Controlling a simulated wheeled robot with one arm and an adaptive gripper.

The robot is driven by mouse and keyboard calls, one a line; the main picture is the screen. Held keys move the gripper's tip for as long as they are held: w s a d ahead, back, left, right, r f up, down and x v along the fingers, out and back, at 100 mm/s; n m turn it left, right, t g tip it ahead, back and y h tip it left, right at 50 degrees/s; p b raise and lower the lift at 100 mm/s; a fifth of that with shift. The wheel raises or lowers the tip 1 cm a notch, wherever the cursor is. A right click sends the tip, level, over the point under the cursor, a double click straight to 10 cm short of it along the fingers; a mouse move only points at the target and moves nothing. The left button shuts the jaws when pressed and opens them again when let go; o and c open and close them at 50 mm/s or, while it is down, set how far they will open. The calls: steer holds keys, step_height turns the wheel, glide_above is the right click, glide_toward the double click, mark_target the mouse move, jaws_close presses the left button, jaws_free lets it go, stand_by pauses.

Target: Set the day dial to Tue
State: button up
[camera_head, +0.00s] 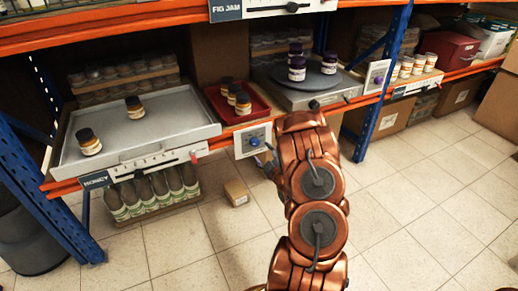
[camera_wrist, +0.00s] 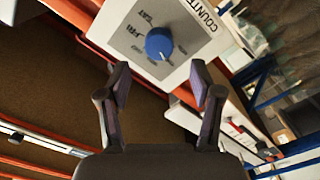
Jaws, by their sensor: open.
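The day dial is a round blue knob (camera_wrist: 159,43) on a white plate (camera_wrist: 185,75) with small day labels around it. In the wrist view SAT and FRI read on its upper left; the other labels are too small to read surely. A short white mark shows on the knob's lower edge; I cannot tell which day it points at. In the head view the dial (camera_head: 254,141) sits on the shelf's front edge, between the honey tray and the turntable. My gripper (camera_wrist: 160,80) is open and empty, with the knob ahead between its fingertips, apart from them. My arm mostly hides it in the head view.
A grey honey tray (camera_head: 175,137) with two jars is left of the dial. A red tray (camera_head: 257,110) with dark-lidded jars is above it. A turntable (camera_head: 309,81) with jars and a second, purple knob (camera_head: 378,80) are to the right. A small box (camera_head: 236,192) lies on the floor below.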

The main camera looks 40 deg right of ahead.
steer(key=v, duration=0.6)
steer(key=shift+s, duration=0.15)
steer(key=shift+a+r, duration=0.1)
steer(key=shift+r, duration=0.05)
steer(key=w+r+g+p, duration=0.3)
steer(key=w+r+p, duration=0.1)
steer(key=r+p, duration=0.3)
steer(key=s+a+r+m+g+p, duration=0.2)
steer(key=a+r+g+p, duration=0.3)
steer(key=r, duration=0.6)
steer(key=s+a+r+m+g+p, duration=0.1)
steer(key=a+r+g+p, duration=0.1)
steer(key=a+r+p, duration=0.65)
steer(key=s+a+r+m+g+y+p, duration=0.2)
steer(key=s+a+r+g+y+p, duration=0.3)
steer(key=s+a+r+p, duration=0.9)
steer(key=s+a+r+g, duration=0.3)
steer(key=s+a+r, duration=0.9)
steer(key=s, duration=0.2)
steer(key=shift+r+g+y, duration=0.3)
steer(key=shift+g+y, duration=0.1)
steer(key=shift+s+a, duration=0.1)
steer(key=shift+c, duration=0.3)
